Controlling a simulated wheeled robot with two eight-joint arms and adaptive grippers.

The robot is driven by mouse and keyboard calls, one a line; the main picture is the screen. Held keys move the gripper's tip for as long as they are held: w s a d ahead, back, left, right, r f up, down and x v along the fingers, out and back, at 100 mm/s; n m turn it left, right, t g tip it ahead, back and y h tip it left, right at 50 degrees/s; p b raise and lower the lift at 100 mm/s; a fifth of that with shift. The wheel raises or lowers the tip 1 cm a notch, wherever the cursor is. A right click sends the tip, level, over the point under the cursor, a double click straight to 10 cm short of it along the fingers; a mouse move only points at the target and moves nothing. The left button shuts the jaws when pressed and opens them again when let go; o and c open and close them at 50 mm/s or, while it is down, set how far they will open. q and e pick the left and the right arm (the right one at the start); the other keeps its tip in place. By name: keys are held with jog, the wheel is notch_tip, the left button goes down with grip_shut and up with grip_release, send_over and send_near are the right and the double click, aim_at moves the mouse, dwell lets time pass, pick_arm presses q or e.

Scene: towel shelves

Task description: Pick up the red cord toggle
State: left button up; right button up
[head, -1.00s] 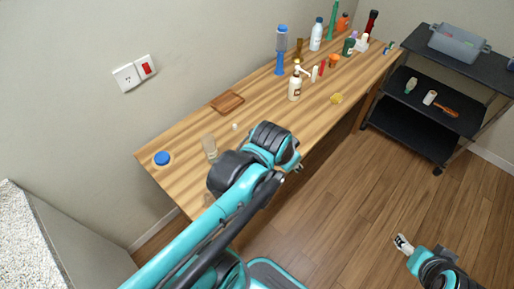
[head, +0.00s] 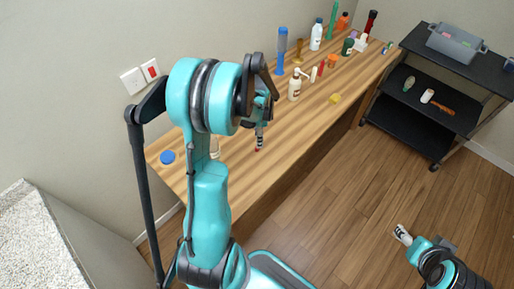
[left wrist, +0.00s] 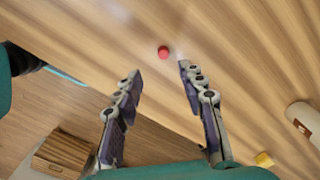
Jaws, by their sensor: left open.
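The red cord toggle (left wrist: 163,52) is a small round red piece on the striped wooden table, just beyond my left fingertips in the left wrist view. My left gripper (left wrist: 160,68) is open, with its two fingers apart and nothing between them. In the head view my left gripper (head: 260,138) points down over the table, and a small red spot shows at its tip; I cannot tell there whether it touches. My right gripper (head: 402,235) is at the lower right over the floor, away from the table; its jaw gap is too small to read.
On the table (head: 300,125) stand a blue bottle (head: 281,50), a white pump bottle (head: 295,86) and a yellow piece (head: 335,99). A blue disc (head: 167,157) lies near the left end. A black shelf cart (head: 415,115) stands at the right. The table's front edge is clear.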

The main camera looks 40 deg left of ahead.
pick_arm(q)
jog(key=f+b, duration=0.1)
jog(key=f, duration=0.1)
jog(key=f+b, duration=0.1)
jog(key=f, duration=0.1)
jog(key=a+f+b, duration=0.1)
jog(key=f, duration=0.2)
jog(key=shift+f, duration=0.1)
jog(key=shift+d, duration=0.1)
jog(key=c, duration=0.8)
